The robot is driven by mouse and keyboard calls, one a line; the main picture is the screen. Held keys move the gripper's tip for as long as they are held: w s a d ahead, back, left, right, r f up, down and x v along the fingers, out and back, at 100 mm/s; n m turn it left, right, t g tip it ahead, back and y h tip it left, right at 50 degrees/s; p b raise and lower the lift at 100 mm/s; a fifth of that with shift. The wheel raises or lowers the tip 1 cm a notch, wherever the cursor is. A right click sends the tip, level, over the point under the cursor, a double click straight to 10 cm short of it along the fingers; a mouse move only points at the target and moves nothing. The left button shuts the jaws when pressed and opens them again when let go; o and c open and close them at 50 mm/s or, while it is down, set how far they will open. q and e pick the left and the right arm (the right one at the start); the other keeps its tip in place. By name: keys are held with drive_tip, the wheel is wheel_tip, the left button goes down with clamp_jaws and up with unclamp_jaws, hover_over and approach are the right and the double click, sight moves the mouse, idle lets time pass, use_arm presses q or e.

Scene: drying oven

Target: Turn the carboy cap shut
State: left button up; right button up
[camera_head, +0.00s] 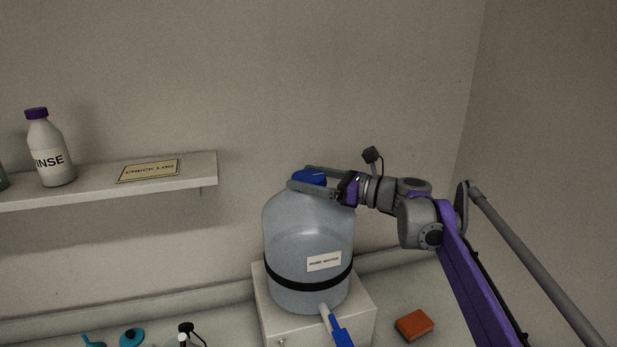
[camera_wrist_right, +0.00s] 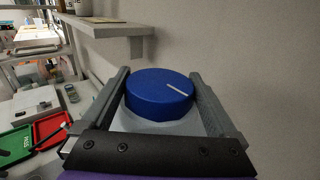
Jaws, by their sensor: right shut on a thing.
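The carboy (camera_head: 308,238) is a large translucent bottle with a black band and a label, upright on a white block (camera_head: 365,310). Its blue cap (camera_head: 309,177) sits on top. My right gripper (camera_head: 298,177) reaches in from the right, with one finger on each side of the cap, shut on it. In the right wrist view the blue cap (camera_wrist_right: 160,94) lies between the two grey fingers (camera_wrist_right: 162,92), and a white line on its top points toward the lower right. My left gripper is not in view.
A wall shelf (camera_head: 200,175) at the left holds a rinse bottle (camera_head: 48,150) and a yellow sign (camera_head: 149,171). A blue-handled spigot (camera_head: 338,330) juts from the carboy's front. An orange block (camera_head: 414,325) lies on the counter to the right. The wall stands close behind.

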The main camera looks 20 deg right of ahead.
drive_tip(key=n+g+y+p, duration=0.1)
drive_tip(key=n+g+y, duration=0.1)
drive_tip(key=g, duration=0.1)
drive_tip(key=shift+w+r+n+g+p, duration=0.1)
drive_tip(key=shift+r+n+g+p, duration=0.05)
drive_tip(key=shift+n+g+p, duration=0.2)
drive_tip(key=shift+n+g+y, duration=0.7)
drive_tip(key=shift+n+g, duration=0.25)
drive_tip(key=shift+g, duration=0.2)
drive_tip(key=shift+n+g+y+p, duration=0.35)
drive_tip(key=shift+n+g, duration=0.35)
drive_tip(key=shift+g, duration=0.5)
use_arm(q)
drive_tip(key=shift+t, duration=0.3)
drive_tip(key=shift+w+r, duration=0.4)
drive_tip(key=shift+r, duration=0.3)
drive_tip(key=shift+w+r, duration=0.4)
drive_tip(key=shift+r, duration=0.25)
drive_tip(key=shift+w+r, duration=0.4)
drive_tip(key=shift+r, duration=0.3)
use_arm(e)
drive_tip(key=shift+f+n+g, duration=0.2)
drive_tip(key=shift+n+g, duration=0.9)
drive_tip(key=shift+g, duration=1)
drive_tip(key=o, duration=1)
drive_tip(key=shift+t, duration=0.5)
